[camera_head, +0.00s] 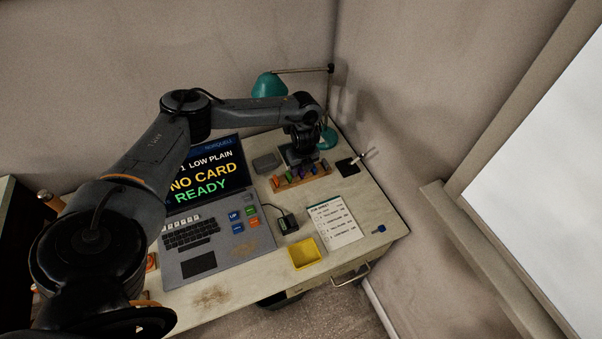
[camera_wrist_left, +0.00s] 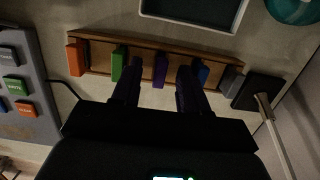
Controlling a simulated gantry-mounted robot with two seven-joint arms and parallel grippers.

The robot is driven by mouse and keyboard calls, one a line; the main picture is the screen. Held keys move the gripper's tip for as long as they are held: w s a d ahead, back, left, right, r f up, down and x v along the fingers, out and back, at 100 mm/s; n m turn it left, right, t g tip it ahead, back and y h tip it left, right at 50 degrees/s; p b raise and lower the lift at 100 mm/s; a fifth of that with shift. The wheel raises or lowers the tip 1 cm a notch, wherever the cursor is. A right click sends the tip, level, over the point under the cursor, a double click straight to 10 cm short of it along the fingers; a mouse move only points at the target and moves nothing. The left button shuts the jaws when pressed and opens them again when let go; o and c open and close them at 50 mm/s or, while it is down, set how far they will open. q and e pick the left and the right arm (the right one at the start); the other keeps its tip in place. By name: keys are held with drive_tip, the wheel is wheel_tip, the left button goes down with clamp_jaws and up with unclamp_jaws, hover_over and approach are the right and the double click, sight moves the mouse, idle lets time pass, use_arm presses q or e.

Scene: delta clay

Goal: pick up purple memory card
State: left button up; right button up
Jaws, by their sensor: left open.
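The purple memory card (camera_wrist_left: 160,72) stands in a wooden rack (camera_wrist_left: 210,57), between a green card (camera_wrist_left: 119,63) and a blue card (camera_wrist_left: 201,74). In the head view the rack (camera_head: 284,186) sits near the back right of the desk. My left gripper (camera_wrist_left: 158,78) is open, with one dark finger on each side of the purple card in the wrist view. I cannot tell whether either finger touches it. In the head view the left gripper (camera_head: 303,160) is over the rack and partly hides the cards. My right gripper is not in view.
An orange card (camera_wrist_left: 76,59) stands at the rack's left end. A laptop (camera_head: 205,232) reading "NO CARD READY" is left of the rack. A card reader (camera_head: 286,222), a yellow tray (camera_head: 305,253) and a paper list (camera_head: 336,222) lie in front. A teal lamp (camera_head: 270,86) stands behind.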

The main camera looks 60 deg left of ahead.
use_arm(q)
clamp_jaws()
